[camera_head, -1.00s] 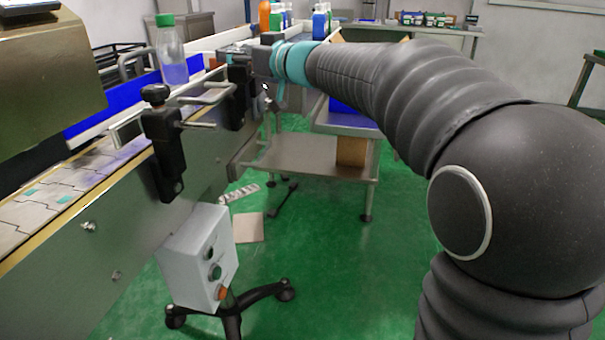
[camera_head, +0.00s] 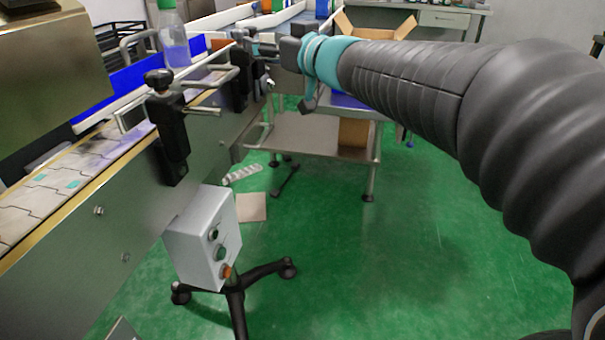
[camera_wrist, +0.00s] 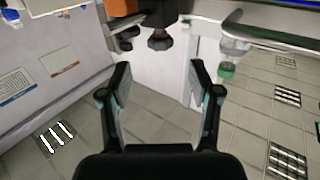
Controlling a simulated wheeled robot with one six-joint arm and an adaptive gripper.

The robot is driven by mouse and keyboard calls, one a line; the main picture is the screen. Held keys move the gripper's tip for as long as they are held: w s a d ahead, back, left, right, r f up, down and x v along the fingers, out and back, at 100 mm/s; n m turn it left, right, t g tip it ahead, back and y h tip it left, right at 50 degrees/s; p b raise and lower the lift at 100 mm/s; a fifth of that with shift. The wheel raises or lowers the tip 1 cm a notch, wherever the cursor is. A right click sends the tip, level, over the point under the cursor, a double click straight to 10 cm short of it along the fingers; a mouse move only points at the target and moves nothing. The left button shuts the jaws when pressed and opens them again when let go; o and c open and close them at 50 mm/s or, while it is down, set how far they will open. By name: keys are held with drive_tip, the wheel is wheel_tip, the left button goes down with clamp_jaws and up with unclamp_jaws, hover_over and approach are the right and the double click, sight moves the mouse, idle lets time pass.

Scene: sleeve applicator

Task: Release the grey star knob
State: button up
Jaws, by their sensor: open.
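A dark grey lobed knob (camera_wrist: 160,40) shows in the wrist view, above and between my fingertips. It looks like the star knob. My gripper (camera_wrist: 160,78) is open, its two fingers spread, with nothing between them. The knob appears apart from both fingers. In the head view, my gripper (camera_head: 248,42) is at the far black rail bracket (camera_head: 236,88) beside the conveyor; the knob there is hard to make out. A similar black knob (camera_head: 158,78) tops the nearer bracket (camera_head: 171,135).
A clear bottle with a green cap (camera_head: 172,40) stands on the conveyor (camera_head: 60,185). A grey control box (camera_head: 203,240) on a black stand is in front. A metal table (camera_head: 310,137) with a cardboard box stands behind my arm. Green floor at the right is clear.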

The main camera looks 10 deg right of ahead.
drive_tip(key=s+d+f+m+g+h+p, duration=0.1)
drive_tip(key=s+d+f+g+h, duration=0.1)
drive_tip(key=s+f, duration=0.5)
drive_tip(key=s+d+f+m+g+h+p, duration=0.1)
drive_tip(key=s+f+g, duration=0.4)
drive_tip(key=s, duration=0.8)
drive_tip(key=shift+s+d+f+m+h+p, duration=0.35)
drive_tip(key=shift+d+f+h, duration=0.3)
drive_tip(key=shift+f, duration=1.05)
